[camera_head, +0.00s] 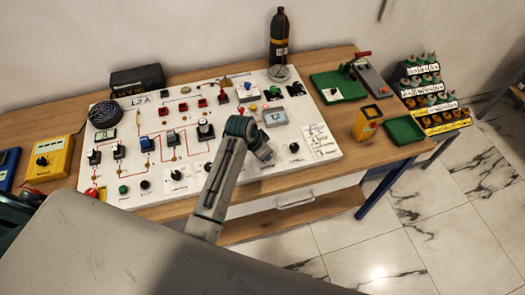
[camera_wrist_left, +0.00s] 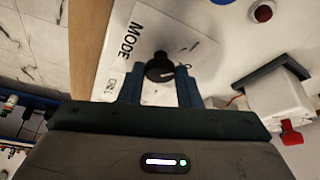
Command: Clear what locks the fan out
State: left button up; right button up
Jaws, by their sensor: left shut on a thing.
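My left gripper (camera_head: 264,152) is low over the front middle of the white panel (camera_head: 320,158). In the left wrist view, the left gripper (camera_wrist_left: 161,85) has its two fingers on either side of a black knob (camera_wrist_left: 160,68) and is shut on it. The knob stands on a white plate printed MODE (camera_wrist_left: 131,38). In the head view the arm hides this knob. The round black fan (camera_head: 104,115) is at the panel's far left. The knob's exact setting is too small to read. My right gripper is not in view.
Switches and red parts crowd the panel. A dark bottle (camera_head: 279,40) stands behind. A yellow meter (camera_head: 367,123) and green tray (camera_head: 404,130) lie to the right.

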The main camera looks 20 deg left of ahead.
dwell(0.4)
pick_arm(q)
jog(key=o, duration=1)
jog(key=shift+c, duration=0.2)
jog(key=shift+r, duration=0.1)
jog(key=b+v, duration=0.3)
jog(key=v, duration=0.7)
jog(key=shift+s+r, duration=0.2)
jog(key=shift+r, duration=0.1)
jog(key=shift+a+f, duration=0.1)
jog(key=shift+a, duration=0.05)
